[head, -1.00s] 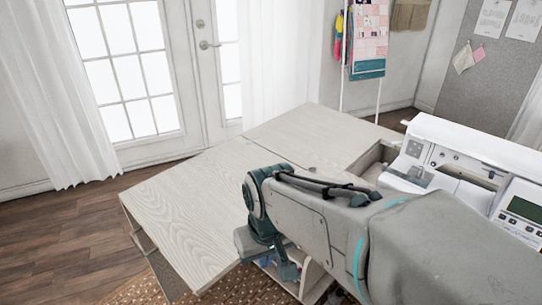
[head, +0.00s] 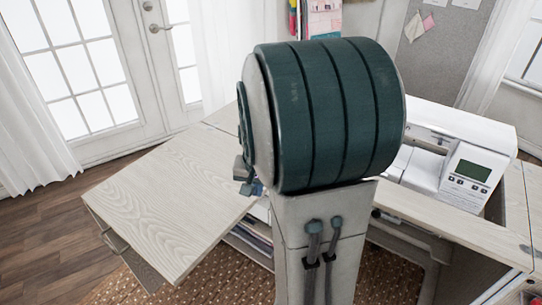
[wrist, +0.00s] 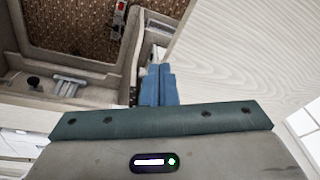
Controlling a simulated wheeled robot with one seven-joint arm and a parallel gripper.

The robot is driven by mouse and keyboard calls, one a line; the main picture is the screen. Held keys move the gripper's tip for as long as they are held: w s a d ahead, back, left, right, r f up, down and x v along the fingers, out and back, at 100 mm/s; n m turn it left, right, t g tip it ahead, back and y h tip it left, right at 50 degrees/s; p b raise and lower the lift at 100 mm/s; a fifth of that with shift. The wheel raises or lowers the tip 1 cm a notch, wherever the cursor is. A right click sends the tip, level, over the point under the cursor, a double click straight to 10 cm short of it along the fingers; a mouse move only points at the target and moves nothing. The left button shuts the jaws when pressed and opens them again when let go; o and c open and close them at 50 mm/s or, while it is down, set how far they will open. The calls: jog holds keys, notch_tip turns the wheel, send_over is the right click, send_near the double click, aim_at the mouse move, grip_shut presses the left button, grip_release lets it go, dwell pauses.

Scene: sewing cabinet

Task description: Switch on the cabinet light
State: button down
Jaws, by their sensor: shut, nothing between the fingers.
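The sewing cabinet has a pale wood top (head: 170,195); its open shelves show below, partly hidden by my arm. In the wrist view, my gripper (wrist: 158,72) has its blue fingers together and empty, in front of the cabinet's open inside (wrist: 105,85). A small grey strip with a red part (wrist: 121,7) shows at the top of the wrist view, beyond the fingertips and apart from them; I cannot tell if it is the light switch. No lit lamp is recognisable. In the head view, my arm hides most of the gripper.
A white sewing machine (head: 440,155) stands on the cabinet at the right. A pale wood panel (wrist: 245,60) lies close on the right of my gripper in the wrist view. A grey item (wrist: 68,83) sits in the compartment at left. Wood floor (head: 40,235) is clear at left.

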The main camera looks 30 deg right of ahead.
jog(key=w+d+m+h+p, duration=0.1)
jog(key=w+d+m+h, duration=0.2)
jog(key=d, duration=0.7)
jog(key=shift+w+d+m, duration=0.25)
jog(key=shift+m, duration=0.25)
jog(key=shift+f, duration=0.2)
jog(key=w+d+f+b, duration=0.3)
jog(key=d+f, duration=0.3)
jog(key=f, duration=0.3)
jog(key=shift+w+d+b, duration=0.35)
jog(key=shift+b, duration=0.05)
